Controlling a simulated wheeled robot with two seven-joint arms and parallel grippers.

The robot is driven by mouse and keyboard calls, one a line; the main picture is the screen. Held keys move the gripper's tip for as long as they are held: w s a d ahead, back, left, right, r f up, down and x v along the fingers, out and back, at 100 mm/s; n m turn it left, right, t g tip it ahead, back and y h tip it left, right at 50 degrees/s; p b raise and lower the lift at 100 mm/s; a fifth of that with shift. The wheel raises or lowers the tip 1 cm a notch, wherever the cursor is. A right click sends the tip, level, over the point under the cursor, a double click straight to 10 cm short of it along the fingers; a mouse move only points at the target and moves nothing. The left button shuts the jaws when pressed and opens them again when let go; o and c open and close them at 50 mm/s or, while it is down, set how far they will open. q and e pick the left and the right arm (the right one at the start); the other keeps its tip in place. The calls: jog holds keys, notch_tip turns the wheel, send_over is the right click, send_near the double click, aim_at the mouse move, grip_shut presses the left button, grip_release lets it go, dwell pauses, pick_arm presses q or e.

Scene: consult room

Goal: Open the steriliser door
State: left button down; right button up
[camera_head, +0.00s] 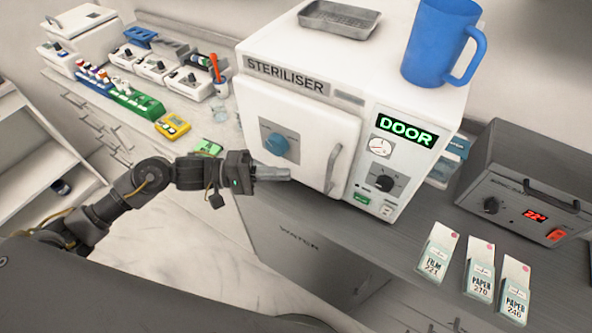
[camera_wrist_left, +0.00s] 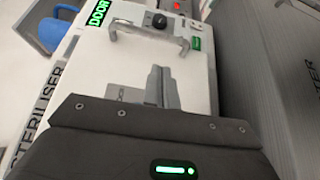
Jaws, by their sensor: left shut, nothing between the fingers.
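The steriliser (camera_head: 300,50) is a white box on the counter, with a lit green DOOR display (camera_head: 404,131). Its white door (camera_head: 310,130) stands against the front and looks closed. My right gripper is not in view.
A blue mug (camera_head: 430,45) and a metal tray (camera_head: 340,18) sit on top of the steriliser. A grey heater-like unit (camera_head: 520,190) stands to its right. Several paper packets (camera_head: 480,270) lie on the counter. Small devices and racks (camera_head: 140,105) fill the counter to the left.

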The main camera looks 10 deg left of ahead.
pick_arm(q)
jog(key=p, duration=0.3)
send_near(339, 175)
jog(key=x, duration=0.4)
jog(key=shift+d+r, duration=0.25)
jog(key=shift+d+f, duration=0.1)
jog(key=shift+d, duration=0.35)
jog(key=shift+w, duration=0.1)
